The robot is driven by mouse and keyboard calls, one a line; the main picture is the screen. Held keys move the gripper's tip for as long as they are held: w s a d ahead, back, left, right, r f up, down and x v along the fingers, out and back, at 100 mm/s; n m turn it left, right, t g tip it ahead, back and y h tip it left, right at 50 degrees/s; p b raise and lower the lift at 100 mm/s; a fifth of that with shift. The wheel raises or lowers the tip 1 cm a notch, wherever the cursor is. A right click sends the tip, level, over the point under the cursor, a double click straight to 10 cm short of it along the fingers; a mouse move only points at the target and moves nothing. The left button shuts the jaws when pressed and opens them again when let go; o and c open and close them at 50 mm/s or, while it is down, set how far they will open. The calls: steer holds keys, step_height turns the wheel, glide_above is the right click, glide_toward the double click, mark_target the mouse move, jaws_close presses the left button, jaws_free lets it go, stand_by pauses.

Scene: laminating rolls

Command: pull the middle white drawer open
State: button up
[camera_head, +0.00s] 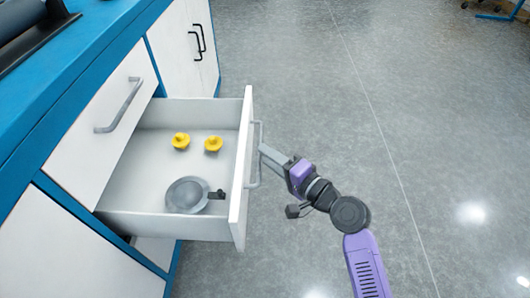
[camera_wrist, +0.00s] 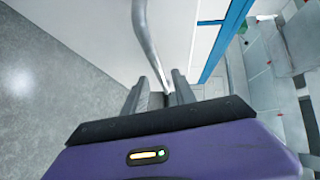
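The middle white drawer (camera_head: 243,190) stands well out from the blue-and-white cabinet, its inside showing. Its grey bar handle (camera_head: 257,165) is on the outer face of the front panel; the bar also runs down between my fingers in the wrist view (camera_wrist: 146,35). My gripper (camera_head: 268,155) reaches the handle from the right, and its fingers (camera_wrist: 163,90) are on either side of the bar, shut on it. The exact contact at the fingertips is hard to see.
Inside the drawer lie two yellow knob-like objects (camera_head: 181,141) (camera_head: 213,144) and a grey pan (camera_head: 186,195). A closed white front (camera_head: 90,135) with a grey handle is above. The blue countertop (camera_head: 60,75) is at upper left. The grey floor (camera_head: 430,130) on the right is clear.

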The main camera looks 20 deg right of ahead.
steer(key=f+p+v, duration=0.1)
steer(key=v, duration=0.5)
steer(key=shift+r, duration=0.5)
steer(key=s+d+r+n+t+h, duration=0.1)
steer(key=s+d+n+t+h, duration=0.15)
steer(key=s+d+h, duration=0.45)
steer(key=s+a+r+n+g, duration=0.15)
steer(key=s+n, duration=0.25)
steer(key=s, duration=0.9)
steer(key=s+a+r+n+g, duration=0.1)
steer(key=s+a+n, duration=0.3)
steer(key=s, duration=1)
step_height(320, 180, up, 29)
steer(key=p, duration=2.9)
steer(key=shift+d+r+n+p, duration=0.2)
steer(key=shift+d+n+p, duration=0.1)
steer(key=shift+n, duration=0.15)
